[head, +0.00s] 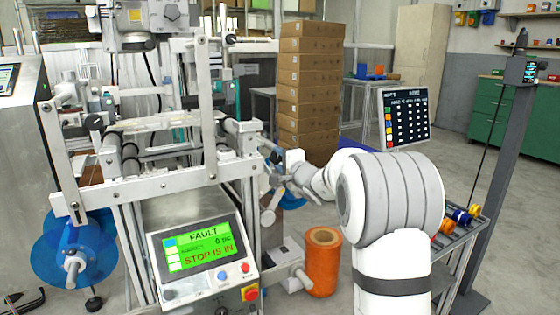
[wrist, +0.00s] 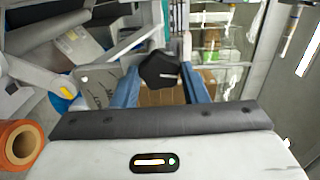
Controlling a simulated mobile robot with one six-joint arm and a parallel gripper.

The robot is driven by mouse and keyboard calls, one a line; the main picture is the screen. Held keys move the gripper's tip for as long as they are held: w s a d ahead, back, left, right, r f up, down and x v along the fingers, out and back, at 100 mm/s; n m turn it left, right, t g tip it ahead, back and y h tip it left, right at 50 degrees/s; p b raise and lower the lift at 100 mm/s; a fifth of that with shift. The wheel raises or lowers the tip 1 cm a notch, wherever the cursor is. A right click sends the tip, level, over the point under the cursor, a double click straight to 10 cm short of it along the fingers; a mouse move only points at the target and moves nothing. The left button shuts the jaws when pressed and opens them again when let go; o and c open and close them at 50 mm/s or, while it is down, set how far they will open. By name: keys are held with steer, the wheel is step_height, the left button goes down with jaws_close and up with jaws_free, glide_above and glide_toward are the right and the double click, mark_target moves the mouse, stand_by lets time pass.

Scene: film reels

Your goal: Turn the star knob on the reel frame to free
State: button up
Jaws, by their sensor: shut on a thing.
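The black star knob (wrist: 160,70) shows in the wrist view between the two blue fingers of my gripper (wrist: 163,84). The gripper is shut on it. A short white mark sits on the knob's face, pointing to the right. A grey metal plate with faint lettering (wrist: 97,88) lies just left of the knob; I cannot read it. In the head view my gripper (head: 284,172) reaches the right side of the metal reel frame (head: 236,168). The knob cannot be made out there.
The machine's screen (head: 198,246) reads "FAULT" and "STOP IS IN". An orange roll (head: 322,262) stands on the floor below my arm and also shows in the wrist view (wrist: 20,144). Stacked cartons (head: 308,90) stand behind. A blue reel (head: 72,248) hangs at left.

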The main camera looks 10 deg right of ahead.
steer(key=shift+n, duration=1)
steer(key=o, duration=1)
steer(key=shift+p+v, duration=0.75)
steer(key=shift+v, duration=3.15)
